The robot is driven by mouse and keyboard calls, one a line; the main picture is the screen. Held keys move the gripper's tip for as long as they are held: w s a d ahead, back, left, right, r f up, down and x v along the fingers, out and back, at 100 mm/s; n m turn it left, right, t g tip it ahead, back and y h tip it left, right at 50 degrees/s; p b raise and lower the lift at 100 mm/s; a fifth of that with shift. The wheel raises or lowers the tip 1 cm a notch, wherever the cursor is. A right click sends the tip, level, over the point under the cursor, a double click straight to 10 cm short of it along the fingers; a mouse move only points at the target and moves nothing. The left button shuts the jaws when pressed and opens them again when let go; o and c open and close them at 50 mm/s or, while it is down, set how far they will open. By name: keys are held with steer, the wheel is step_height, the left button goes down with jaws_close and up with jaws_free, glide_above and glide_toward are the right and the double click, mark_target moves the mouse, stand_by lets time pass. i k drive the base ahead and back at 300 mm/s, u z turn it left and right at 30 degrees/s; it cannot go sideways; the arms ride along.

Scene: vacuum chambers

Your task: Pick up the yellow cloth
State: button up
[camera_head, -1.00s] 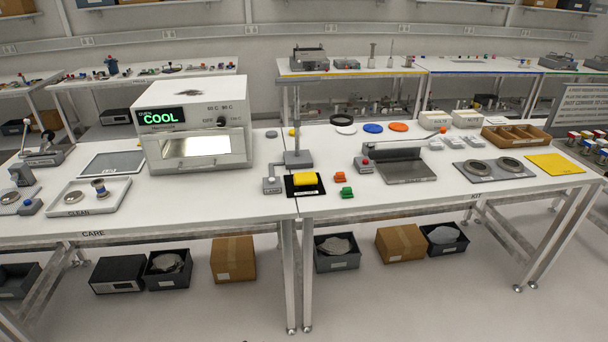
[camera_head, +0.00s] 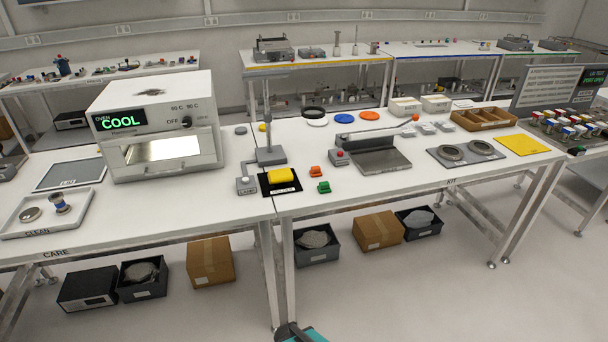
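A small folded yellow cloth (camera_head: 281,175) lies on a black labelled pad (camera_head: 265,189) near the front edge of the bench, left of the middle of the head view. A flat yellow sheet (camera_head: 523,145) lies at the right end of the same bench; I cannot tell whether it is cloth. A dark and teal part, apparently of my arm, shows at the bottom edge in front of the bench. My gripper's fingers are not in view, and nothing touches either yellow thing.
A lamp stand (camera_head: 270,155) rises just behind the pad. A small grey switch box (camera_head: 246,187) stands left of it; orange (camera_head: 315,171) and green (camera_head: 324,187) pieces lie right. An oven (camera_head: 158,125) reading COOL stands further left. Boxes sit under the bench; the floor in front is clear.

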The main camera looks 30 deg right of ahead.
mark_target(282, 175)
steer(key=z, duration=0.15)
steer(key=k, duration=0.85)
steer(key=u, duration=0.55)
steer(key=k, duration=0.55)
steer(key=u, duration=0.45)
steer(key=i, duration=1.55)
steer(key=z, duration=0.45)
